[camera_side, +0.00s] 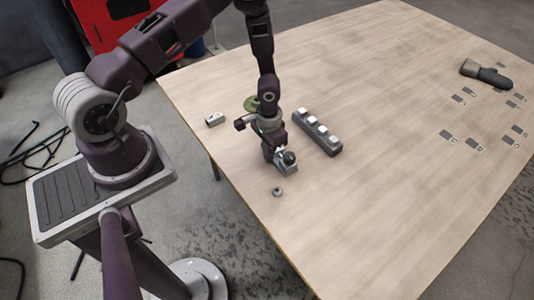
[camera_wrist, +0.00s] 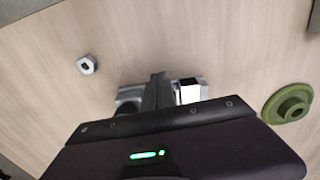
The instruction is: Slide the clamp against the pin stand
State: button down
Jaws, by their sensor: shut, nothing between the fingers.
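The clamp, as I take it, is a small grey block (camera_side: 289,169) with a dark round knob, near the table's left edge in the side view. My gripper (camera_side: 280,149) is shut and empty, low at the clamp's back side; I cannot tell whether it touches. In the wrist view the shut fingers (camera_wrist: 158,91) cover the middle of a grey metal part (camera_wrist: 130,94), with a bright silver piece to their right. A green round base with a raised hub (camera_side: 251,104), perhaps the pin stand, sits behind my gripper; it also shows at right in the wrist view (camera_wrist: 288,104).
A grey bar with several white-topped posts (camera_side: 318,132) lies right of my gripper. A small ring or nut (camera_side: 278,191) lies in front of the clamp. A small pale block (camera_side: 215,118) is at left.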

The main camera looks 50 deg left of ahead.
jog(key=w, duration=1.1)
jog(key=shift+w, duration=0.2)
jog(key=s, duration=0.4)
jog(key=shift+s+r, duration=0.1)
jog(key=shift+s, duration=0.25)
notch_tip(320, 180, up, 10)
jog(key=f, duration=0.1)
jog(key=d+r+n, duration=0.4)
jog(key=d+n, duration=0.5)
jog(key=d, duration=0.2)
jog(key=f, duration=1)
jog(key=shift+w+a, duration=0.3)
jog(key=shift+a, duration=0.05)
jog(key=shift+w+a+r, duration=0.1)
jog(key=shift+w+a, duration=0.8)
jog(key=shift+w, duration=0.05)
jog(key=shift+w+a, duration=0.35)
jog(key=shift+a, duration=0.05)
